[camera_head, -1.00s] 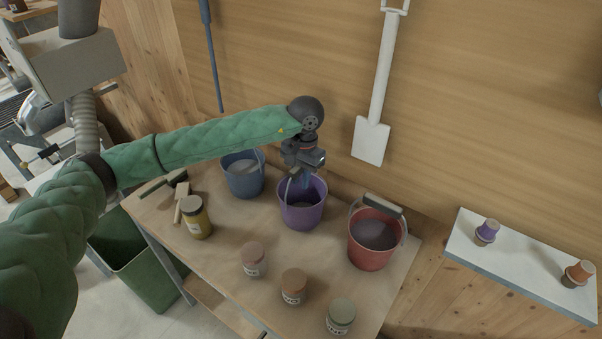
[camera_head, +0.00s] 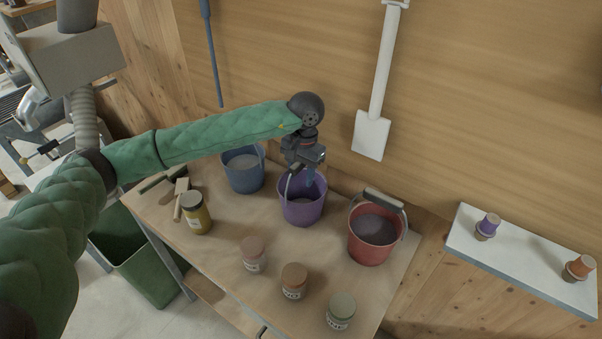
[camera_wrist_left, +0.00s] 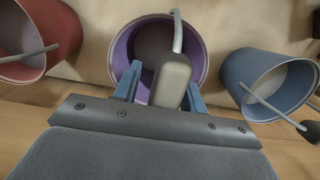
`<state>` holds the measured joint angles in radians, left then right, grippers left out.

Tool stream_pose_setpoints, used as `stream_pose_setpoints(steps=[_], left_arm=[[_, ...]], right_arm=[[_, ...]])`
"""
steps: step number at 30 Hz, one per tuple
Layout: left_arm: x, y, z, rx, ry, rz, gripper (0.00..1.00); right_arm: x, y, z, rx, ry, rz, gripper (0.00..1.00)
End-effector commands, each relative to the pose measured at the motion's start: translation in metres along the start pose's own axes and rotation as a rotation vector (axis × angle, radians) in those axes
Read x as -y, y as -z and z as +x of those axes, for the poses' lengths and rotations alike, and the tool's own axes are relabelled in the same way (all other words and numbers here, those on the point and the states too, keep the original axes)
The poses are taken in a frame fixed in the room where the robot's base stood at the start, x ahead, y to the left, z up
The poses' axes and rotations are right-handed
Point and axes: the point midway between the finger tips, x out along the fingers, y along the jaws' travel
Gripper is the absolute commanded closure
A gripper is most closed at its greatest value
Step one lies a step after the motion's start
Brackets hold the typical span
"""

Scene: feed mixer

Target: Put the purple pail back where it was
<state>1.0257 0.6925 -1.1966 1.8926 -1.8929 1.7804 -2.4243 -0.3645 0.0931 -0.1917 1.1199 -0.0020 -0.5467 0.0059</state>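The purple pail (camera_head: 301,211) stands upright on the wooden table between the blue and red pails, with grey contents inside. My left gripper (camera_head: 311,178) is just above its rim at the back. In the left wrist view the purple pail (camera_wrist_left: 120,55) is straight ahead, and its grey handle grip (camera_wrist_left: 171,82) lies between the two blue fingers of my left gripper (camera_wrist_left: 162,92). The fingers are apart, with a visible gap at the left of the grip; I cannot tell whether the right finger touches it. My right gripper is not in view.
The blue pail (camera_head: 243,178) and the red pail (camera_head: 372,247) stand close on either side. Several jars, including a yellow one (camera_head: 197,217), stand toward the front of the table (camera_head: 225,240). A brush lies at the left. The wooden wall is close behind.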

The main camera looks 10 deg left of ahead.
Motion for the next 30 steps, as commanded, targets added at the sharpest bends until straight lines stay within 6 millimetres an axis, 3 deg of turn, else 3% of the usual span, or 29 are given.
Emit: stream_pose_setpoints(steps=[11, 21, 30], left_arm=[[0.0, 0.0, -0.001, 0.0, 0.0, 0.0, 0.59], [0.0, 0.0, -0.006, -0.001, 0.0, 0.0, 0.59], [0.0, 0.0, -0.022, -0.001, 0.001, 0.0, 0.59]], right_arm=[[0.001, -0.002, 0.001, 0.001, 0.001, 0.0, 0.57], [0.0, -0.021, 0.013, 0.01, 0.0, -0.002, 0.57], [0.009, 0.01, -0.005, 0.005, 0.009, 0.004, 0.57]])
